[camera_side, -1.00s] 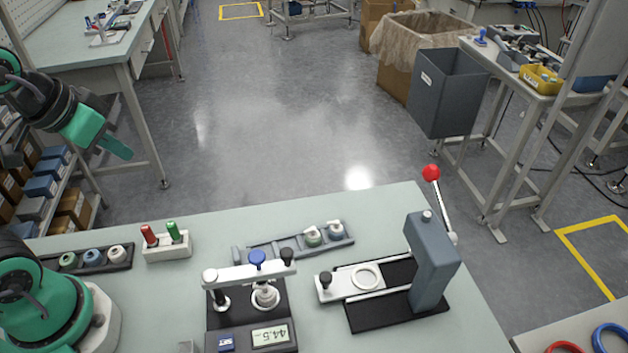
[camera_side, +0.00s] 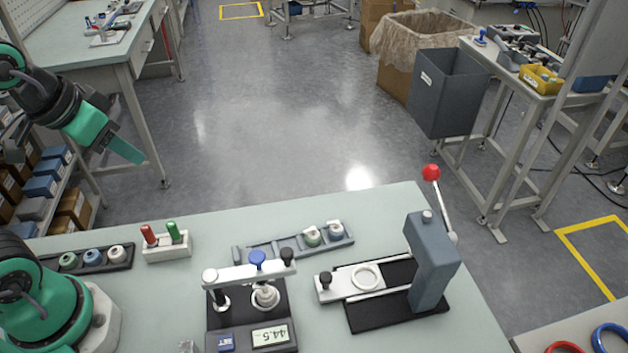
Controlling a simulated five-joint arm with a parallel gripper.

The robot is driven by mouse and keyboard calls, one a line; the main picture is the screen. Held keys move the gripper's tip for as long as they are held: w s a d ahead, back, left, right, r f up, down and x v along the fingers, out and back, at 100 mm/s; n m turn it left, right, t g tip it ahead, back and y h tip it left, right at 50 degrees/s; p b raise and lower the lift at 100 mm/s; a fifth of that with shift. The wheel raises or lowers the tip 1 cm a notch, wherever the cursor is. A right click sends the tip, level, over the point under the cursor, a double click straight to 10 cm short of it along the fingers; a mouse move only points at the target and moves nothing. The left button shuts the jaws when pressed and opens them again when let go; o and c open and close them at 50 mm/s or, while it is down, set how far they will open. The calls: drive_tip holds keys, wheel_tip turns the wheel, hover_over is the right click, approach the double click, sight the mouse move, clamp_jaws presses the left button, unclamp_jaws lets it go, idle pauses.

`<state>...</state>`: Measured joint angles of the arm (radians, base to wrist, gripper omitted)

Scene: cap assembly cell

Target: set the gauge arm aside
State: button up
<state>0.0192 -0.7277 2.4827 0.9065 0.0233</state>
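The gauge (camera_side: 232,340) stands on the near bench, with a black base and a display reading about 44.5. Its white gauge arm (camera_side: 230,273) lies across the top, over a pale round part (camera_side: 265,297) on the gauge. The arm has a blue knob (camera_side: 257,258) near its right part and a black knob (camera_side: 287,255) at its right end. My gripper (camera_side: 126,151) is high at the upper left, well away from the gauge. Its green fingers overlap from this side, so I cannot tell whether they are apart; I see nothing held.
A red-handled press (camera_side: 430,262) stands right of the gauge, with a white ring (camera_side: 366,277) on its slide. Behind the gauge lies a grey rack (camera_side: 270,246) with white parts. A block with red and green pins (camera_side: 167,249) and a dark tray (camera_side: 120,262) are at left.

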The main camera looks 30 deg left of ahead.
drive_tip(key=m+g, duration=0.5)
drive_tip(key=m, duration=1.4)
approach(287, 252)
drive_tip(key=shift+w+a, duration=0.2)
drive_tip(key=shift+a, duration=0.05)
drive_tip(key=shift+d+f, duration=0.15)
drive_tip(key=shift+d, duration=0.1)
drive_tip(key=shift+f, duration=0.1)
drive_tip(key=shift+f, duration=3.8)
drive_tip(key=shift+c, duration=0.2)
